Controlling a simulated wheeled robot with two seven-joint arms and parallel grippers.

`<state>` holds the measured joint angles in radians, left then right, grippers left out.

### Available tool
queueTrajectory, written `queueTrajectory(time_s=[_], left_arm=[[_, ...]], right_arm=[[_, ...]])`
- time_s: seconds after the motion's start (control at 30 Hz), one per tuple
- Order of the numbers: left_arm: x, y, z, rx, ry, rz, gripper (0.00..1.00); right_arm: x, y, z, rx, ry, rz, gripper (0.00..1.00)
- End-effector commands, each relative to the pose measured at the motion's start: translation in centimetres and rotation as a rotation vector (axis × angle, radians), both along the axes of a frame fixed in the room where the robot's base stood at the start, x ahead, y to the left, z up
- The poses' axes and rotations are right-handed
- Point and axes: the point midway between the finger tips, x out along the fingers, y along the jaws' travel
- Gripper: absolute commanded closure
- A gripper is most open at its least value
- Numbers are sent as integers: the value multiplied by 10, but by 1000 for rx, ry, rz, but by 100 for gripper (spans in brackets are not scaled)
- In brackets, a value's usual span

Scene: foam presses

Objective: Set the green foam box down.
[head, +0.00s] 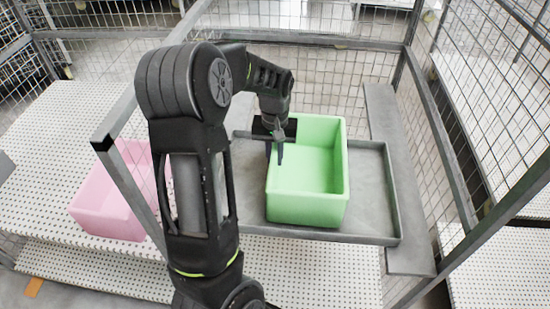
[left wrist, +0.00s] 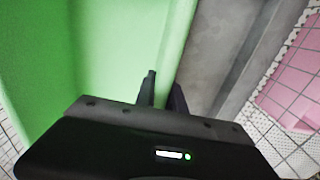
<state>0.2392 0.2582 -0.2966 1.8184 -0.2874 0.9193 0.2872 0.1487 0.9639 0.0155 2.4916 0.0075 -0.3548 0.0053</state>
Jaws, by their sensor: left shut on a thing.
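The green foam box (head: 308,208) is in the middle of the head view, open side up, in the grey metal tray (head: 372,238). I cannot tell whether its base touches the tray floor. My left gripper (head: 277,154) is shut on the left wall of the green box, with one finger inside and one outside. In the left wrist view the fingers (left wrist: 162,92) straddle the edge of the green box (left wrist: 110,60), beside the grey tray (left wrist: 218,50). My right gripper is in neither view.
A pink foam box (head: 108,205) sits on the white perforated surface (head: 62,125) at the left. Wire mesh and grey metal posts (head: 122,180) surround the tray. The tray has free room to the right of the green box.

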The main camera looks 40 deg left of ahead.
Motion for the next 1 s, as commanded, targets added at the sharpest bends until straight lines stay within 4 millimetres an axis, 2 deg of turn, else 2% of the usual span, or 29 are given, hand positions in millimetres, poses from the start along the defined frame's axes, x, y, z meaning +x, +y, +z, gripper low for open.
queueTrajectory(time_s=[0.13,0.5,0.53,0.77,1.0], left_arm=[[0,0,-13,0,0,0,100],[0,0,-18,0,-1,0,100],[0,0,-16,0,-1,0,83],[0,0,-16,0,-1,0,64],[0,0,-15,0,-1,0,64]], right_arm=[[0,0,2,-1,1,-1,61],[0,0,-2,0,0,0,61],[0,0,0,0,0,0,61],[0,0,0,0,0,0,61],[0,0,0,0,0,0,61]])
